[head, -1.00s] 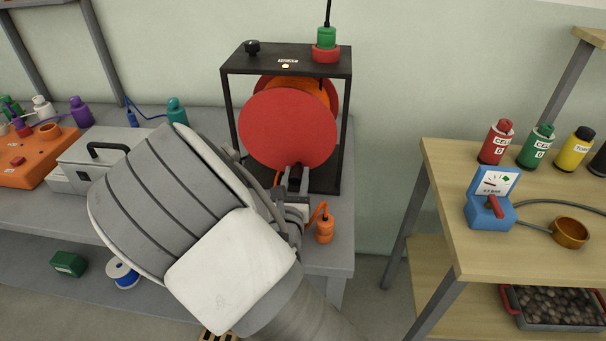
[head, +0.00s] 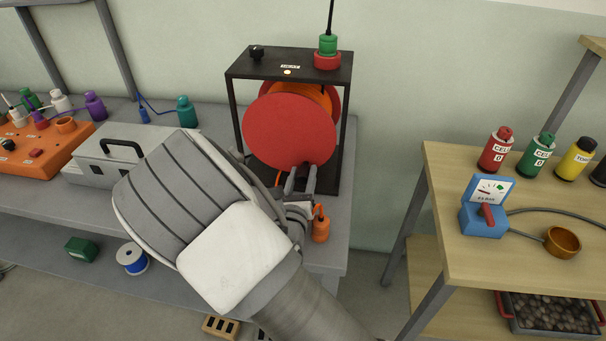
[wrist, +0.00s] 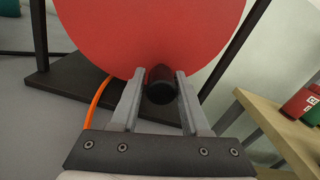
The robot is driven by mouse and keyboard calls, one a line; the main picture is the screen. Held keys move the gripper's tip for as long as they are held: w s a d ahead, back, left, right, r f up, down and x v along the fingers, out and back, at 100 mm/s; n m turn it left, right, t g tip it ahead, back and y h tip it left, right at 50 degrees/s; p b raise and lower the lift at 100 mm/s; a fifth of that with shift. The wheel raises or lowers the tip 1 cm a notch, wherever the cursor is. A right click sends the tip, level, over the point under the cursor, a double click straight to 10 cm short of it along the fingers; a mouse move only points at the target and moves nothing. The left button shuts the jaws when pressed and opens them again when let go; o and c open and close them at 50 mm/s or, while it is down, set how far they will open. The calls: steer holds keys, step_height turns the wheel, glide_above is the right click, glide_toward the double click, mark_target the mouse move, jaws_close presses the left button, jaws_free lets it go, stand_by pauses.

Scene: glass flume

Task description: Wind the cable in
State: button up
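A cable reel stands on the grey bench: a red disc (head: 290,135) with an orange cable drum (head: 308,90) behind it, inside a black frame (head: 342,120). A black crank handle (wrist: 161,86) sticks out from the disc's lower part. My gripper (head: 302,178) is at the disc's lower edge. In the wrist view, the fingers of my gripper (wrist: 161,75) lie on either side of the handle. Whether they press on it I cannot tell. An orange cable (wrist: 97,103) runs down beside the left finger. An orange plug (head: 321,226) stands at the bench's right end.
A grey case (head: 105,160) and an orange panel (head: 38,160) with several bottles stand left on the bench. A wooden shelf (head: 520,205) at right holds a blue gauge box (head: 482,218), a brown cup (head: 562,243) and several bottles. Floor shows between bench and shelf.

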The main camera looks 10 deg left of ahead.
steer(key=shift+o, duration=1.2)
steer(key=shift+s, duration=0.1)
steer(key=s, duration=1.1)
steer(key=s+d+p, duration=0.1)
steer(key=s, duration=0.5)
steer(key=shift+s, duration=0.1)
